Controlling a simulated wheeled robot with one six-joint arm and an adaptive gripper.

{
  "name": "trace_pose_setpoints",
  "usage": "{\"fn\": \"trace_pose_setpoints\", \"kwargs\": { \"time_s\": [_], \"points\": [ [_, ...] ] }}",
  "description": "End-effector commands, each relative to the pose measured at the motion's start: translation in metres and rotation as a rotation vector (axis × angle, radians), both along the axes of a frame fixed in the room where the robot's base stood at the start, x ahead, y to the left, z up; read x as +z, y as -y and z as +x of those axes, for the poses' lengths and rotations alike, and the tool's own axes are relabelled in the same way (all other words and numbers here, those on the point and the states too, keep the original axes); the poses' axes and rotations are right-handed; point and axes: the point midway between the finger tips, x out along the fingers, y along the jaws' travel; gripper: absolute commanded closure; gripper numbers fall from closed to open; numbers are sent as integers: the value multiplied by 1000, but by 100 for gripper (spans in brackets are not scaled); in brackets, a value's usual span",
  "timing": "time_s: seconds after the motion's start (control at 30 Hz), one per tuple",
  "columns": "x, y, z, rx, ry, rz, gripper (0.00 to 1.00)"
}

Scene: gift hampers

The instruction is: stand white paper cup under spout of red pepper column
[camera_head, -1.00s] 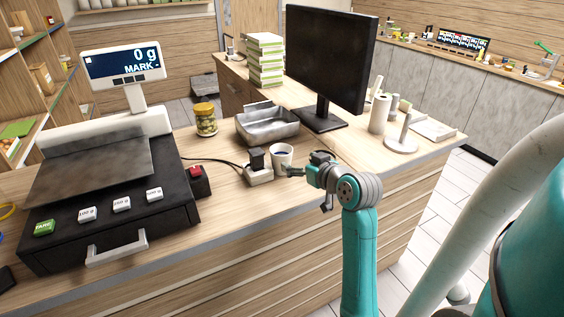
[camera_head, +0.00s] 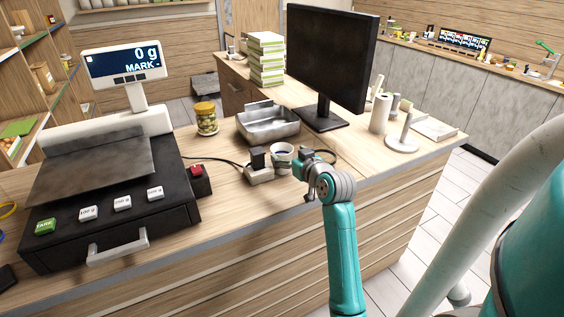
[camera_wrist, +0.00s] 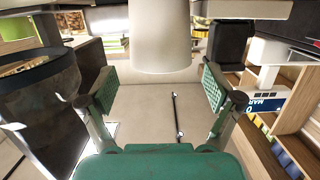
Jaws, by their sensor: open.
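A white paper cup (camera_head: 281,153) stands on the wooden counter, beside a white socket block with a black plug. In the wrist view the cup is a plain white cylinder (camera_wrist: 160,38) at the top middle, between and beyond the two finger pads. My gripper (camera_head: 300,161) is close to the cup's right side and partly overlaps it in the head view. Its fingers are spread wide in the wrist view (camera_wrist: 159,86), with empty space between the pads. Whether a pad touches the cup cannot be told. I cannot make out a red pepper column or its spout.
The socket block (camera_head: 259,173) is close left of the cup. A metal tray (camera_head: 268,127) and a monitor (camera_head: 325,60) stand behind. A jar (camera_head: 206,119) and a scale (camera_head: 90,165) are to the left. A paper-roll holder (camera_head: 403,143) stands at the right. The counter's front edge is near.

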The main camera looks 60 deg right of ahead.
Motion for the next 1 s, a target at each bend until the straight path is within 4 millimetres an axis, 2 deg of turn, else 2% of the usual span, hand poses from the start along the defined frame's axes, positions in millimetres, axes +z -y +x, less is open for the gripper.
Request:
{"fn": "trace_pose_setpoints", "kwargs": {
  "time_s": [0.1,0.2,0.47,0.53,0.6,0.63,0.73,0.77,1.0],
  "points": [
    [-2,8,14,2,-1,1,10],
    [-4,12,21,1,0,0,10],
    [-5,14,23,1,-1,1,10],
    [-5,14,23,1,-1,1,22],
    [-5,14,23,1,-1,1,40],
    [-5,14,23,1,-1,1,42],
    [-5,14,23,1,-1,1,42],
    [-5,14,23,1,-1,1,46],
    [-2,14,23,1,0,-1,46]
  ]
}}
